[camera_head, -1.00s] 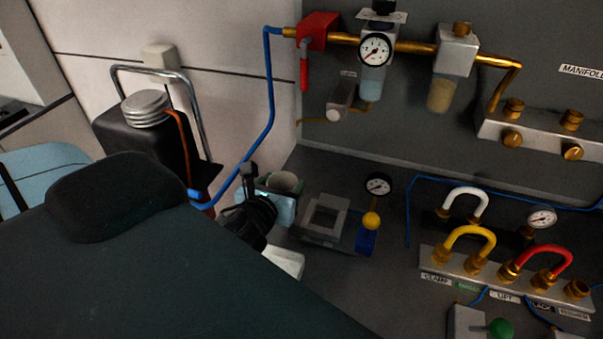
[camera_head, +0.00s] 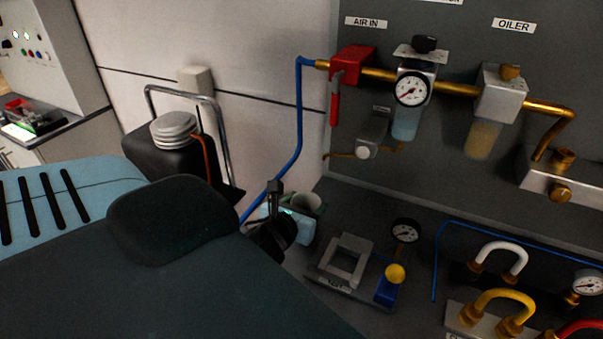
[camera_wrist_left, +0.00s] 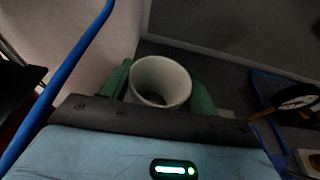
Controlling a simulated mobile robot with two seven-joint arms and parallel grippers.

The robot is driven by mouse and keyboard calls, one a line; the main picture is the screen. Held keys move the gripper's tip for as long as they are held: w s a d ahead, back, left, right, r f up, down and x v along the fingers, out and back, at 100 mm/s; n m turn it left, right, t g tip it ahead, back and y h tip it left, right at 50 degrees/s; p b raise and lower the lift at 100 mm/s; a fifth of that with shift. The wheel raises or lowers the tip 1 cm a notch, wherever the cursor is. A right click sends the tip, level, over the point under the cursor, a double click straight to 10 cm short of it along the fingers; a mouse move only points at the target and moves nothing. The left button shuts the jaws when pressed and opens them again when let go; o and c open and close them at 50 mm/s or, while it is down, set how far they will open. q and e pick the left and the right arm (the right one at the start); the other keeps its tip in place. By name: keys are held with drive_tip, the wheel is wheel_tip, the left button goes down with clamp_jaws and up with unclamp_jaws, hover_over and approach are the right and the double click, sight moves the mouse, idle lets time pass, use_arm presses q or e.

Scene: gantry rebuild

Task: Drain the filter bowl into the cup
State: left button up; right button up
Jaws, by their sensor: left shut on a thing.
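The filter bowl (camera_head: 406,122) is a clear cup with bluish liquid, hanging under a round gauge on the brass pipe. A pale cup (camera_head: 309,201) is upright in my left gripper (camera_head: 292,214), low and to the left of the bowl, well apart from it. In the left wrist view the green fingers (camera_wrist_left: 162,86) are shut on the cup (camera_wrist_left: 160,78) from both sides, and its open mouth faces up. My left forearm hides part of the gripper in the head view. My right gripper is not in view.
A red valve (camera_head: 350,66) is left of the bowl and an oiler bowl (camera_head: 482,139) right of it. A grey block with a white knob (camera_head: 362,152) sits below. A grey frame fixture (camera_head: 345,262), gauge and yellow knob stand on the bench. A blue hose (camera_head: 299,120) runs down the left.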

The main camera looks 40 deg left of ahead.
use_arm(q)
drive_tip(key=w+a, duration=0.2)
drive_tip(key=w, duration=0.7)
drive_tip(key=shift+a, duration=0.4)
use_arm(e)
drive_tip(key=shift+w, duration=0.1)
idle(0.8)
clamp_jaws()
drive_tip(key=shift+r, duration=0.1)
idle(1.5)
